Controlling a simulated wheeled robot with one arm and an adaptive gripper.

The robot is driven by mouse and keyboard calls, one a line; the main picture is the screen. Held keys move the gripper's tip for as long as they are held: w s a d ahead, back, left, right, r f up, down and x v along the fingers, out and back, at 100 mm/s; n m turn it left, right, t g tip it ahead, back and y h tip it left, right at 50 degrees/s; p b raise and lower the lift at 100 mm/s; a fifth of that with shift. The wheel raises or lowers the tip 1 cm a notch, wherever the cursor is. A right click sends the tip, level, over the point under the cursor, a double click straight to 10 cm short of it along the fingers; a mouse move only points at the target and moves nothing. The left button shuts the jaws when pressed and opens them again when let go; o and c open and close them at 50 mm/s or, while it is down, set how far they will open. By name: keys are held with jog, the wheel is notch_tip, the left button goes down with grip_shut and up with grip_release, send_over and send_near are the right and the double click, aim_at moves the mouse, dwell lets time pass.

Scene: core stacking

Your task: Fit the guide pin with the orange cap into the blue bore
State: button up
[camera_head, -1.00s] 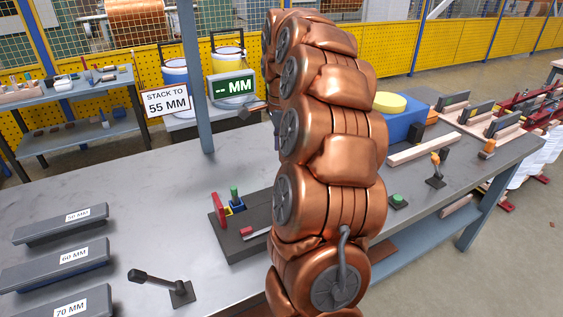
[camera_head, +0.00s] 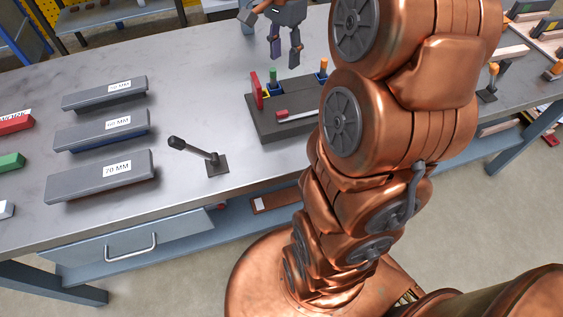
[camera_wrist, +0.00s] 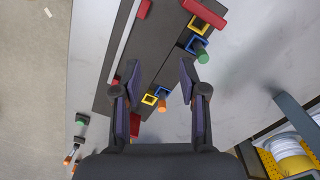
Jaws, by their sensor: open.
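The guide pin with the orange cap (camera_head: 323,65) stands at the right end of the dark fixture (camera_head: 283,129), next to a blue part. In the wrist view the orange cap (camera_wrist: 162,106) shows beside a blue square frame (camera_wrist: 161,92) and a yellow one (camera_wrist: 149,99); how the pin sits in the blue one, I cannot tell. A green-capped pin (camera_head: 273,76) stands by another blue frame (camera_wrist: 191,45). My gripper (camera_head: 285,62) is open and empty above the table, behind the fixture. In the wrist view its fingers (camera_wrist: 159,63) are spread, with the orange cap between them.
Red parts (camera_head: 258,90) stand on the fixture. A black-handled lever (camera_head: 195,149) is left of it. Grey blocks marked in MM, such as the 70 MM one (camera_head: 99,178), lie farther left. The table behind the fixture looks clear. My copper arm hides the fixture's right edge.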

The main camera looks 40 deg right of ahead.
jog(key=s+a+f+n, duration=0.4)
jog(key=s+a+n, duration=0.4)
jog(key=s, duration=0.3)
jog(key=s+a+f+n+g, duration=0.1)
jog(key=s+a+f+n, duration=0.4)
jog(key=s+a+n, duration=0.3)
jog(key=s+a, duration=0.1)
jog(key=s, duration=0.1)
jog(key=shift+s+a+f+g, duration=0.2)
jog(key=shift+s+a+g, duration=0.1)
jog(key=shift+s, duration=0.05)
notch_tip(320, 180, up, 10)
jog(key=p, duration=1)
jog(key=shift+r, duration=0.15)
jog(key=shift+w, duration=0.1)
